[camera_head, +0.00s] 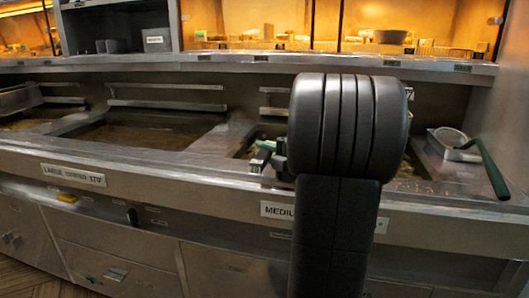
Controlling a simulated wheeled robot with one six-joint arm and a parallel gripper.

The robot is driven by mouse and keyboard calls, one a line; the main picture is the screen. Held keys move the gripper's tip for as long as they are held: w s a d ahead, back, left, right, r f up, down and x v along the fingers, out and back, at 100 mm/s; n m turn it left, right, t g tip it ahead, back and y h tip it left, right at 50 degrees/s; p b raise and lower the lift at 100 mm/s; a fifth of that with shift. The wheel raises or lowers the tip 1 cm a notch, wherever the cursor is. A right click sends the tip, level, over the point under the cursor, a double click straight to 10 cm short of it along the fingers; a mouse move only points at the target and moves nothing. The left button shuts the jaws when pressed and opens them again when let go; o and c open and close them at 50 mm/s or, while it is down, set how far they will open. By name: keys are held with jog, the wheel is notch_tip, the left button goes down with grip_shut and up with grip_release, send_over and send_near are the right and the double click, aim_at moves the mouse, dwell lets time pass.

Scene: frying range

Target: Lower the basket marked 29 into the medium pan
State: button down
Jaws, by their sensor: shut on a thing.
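My gripper (272,158) shows only in part at the left of my dark arm, over the front edge of the range. It is shut on a green handle (264,146). The basket on that handle is hidden behind my arm, and I cannot read any number. The medium pan (243,150) lies behind my arm, above a front label (276,210) that starts "MEDIU". Only its left part shows clearly, with dark oil in it. I cannot tell whether the held basket is over or in the oil.
Another basket (452,146) with a green handle (488,166) sits at the right end of the range. A large pan of oil (145,131) lies to the left, behind its label (73,175). A steel shelf (220,68) and lit cabinets with food run along the back.

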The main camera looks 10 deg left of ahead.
dwell(0.3)
jog(key=c, duration=1.2)
grip_release()
jog(key=shift+f, duration=0.1)
jog(key=shift+o, duration=0.2)
jog(key=p+v, duration=0.1)
jog(key=v, duration=1.3)
jog(key=shift+a, duration=0.1)
jog(key=shift+a, duration=0.15)
jog(key=b+x, duration=0.1)
jog(key=x, duration=1.2)
jog(key=shift+w+a, duration=0.25)
